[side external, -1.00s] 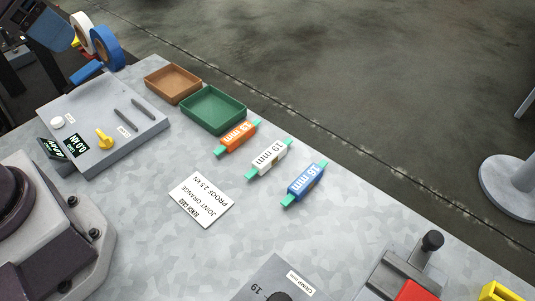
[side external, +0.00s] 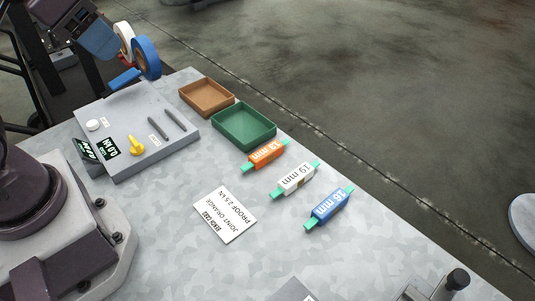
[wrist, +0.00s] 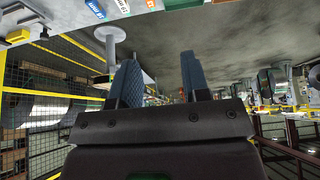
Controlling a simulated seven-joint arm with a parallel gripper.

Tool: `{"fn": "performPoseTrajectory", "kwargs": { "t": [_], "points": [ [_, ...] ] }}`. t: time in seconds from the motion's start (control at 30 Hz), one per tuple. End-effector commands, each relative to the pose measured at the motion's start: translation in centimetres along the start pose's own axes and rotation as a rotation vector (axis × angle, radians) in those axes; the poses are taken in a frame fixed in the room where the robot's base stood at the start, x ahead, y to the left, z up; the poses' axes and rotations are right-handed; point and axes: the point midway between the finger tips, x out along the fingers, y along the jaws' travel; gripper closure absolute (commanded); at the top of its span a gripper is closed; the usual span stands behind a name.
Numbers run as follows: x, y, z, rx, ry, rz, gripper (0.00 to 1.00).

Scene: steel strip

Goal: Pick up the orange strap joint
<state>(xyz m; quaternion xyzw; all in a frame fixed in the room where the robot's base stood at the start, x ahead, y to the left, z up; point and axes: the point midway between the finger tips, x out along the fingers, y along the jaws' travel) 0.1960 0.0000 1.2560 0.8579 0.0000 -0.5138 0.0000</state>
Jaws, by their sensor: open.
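The orange strap joint (side external: 265,155), with green straps at both ends, lies flat on the grey bench in the side view, just in front of the green tray. It also shows at the top edge of the wrist view (wrist: 151,3). Beside it lie a white joint (side external: 296,179) marked 19 mm and a blue joint (side external: 329,206) marked 16 mm. My gripper (wrist: 158,72) is open in the wrist view, its two blue-padded fingers apart with nothing between them. It is away from the joints. In the side view its fingers are hard to make out at the upper left.
A brown tray (side external: 207,96) and a green tray (side external: 244,126) stand behind the joints. A grey tester panel (side external: 170,150) with a yellow knob is at left. A card (side external: 224,213) reading "JOINT ORANGE" lies in front. Tape rolls (side external: 148,58) stand at upper left.

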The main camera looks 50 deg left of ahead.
Motion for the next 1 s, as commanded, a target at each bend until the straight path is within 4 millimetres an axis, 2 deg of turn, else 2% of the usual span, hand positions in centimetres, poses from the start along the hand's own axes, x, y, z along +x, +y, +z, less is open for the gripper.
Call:
{"fn": "performPoseTrajectory", "kwargs": {
  "t": [0.3, 0.33, 0.4, 0.73, 0.87, 1.0],
  "points": [
    [0.0, 0.0, 0.0, 0.000, 0.000, 0.000, 0.57],
    [0.0, 0.0, 0.0, 0.000, 0.000, 0.000, 0.55],
    [0.0, 0.0, 0.0, 0.000, 0.000, 0.000, 0.39],
    [0.4, -0.1, -0.2, -0.015, -0.001, -0.005, 0.38],
    [2.7, -0.3, -1.5, -0.103, 0.005, -0.032, 0.38],
    [7.6, -0.7, -3.5, -0.287, 0.032, -0.056, 0.38]
  ]
}}
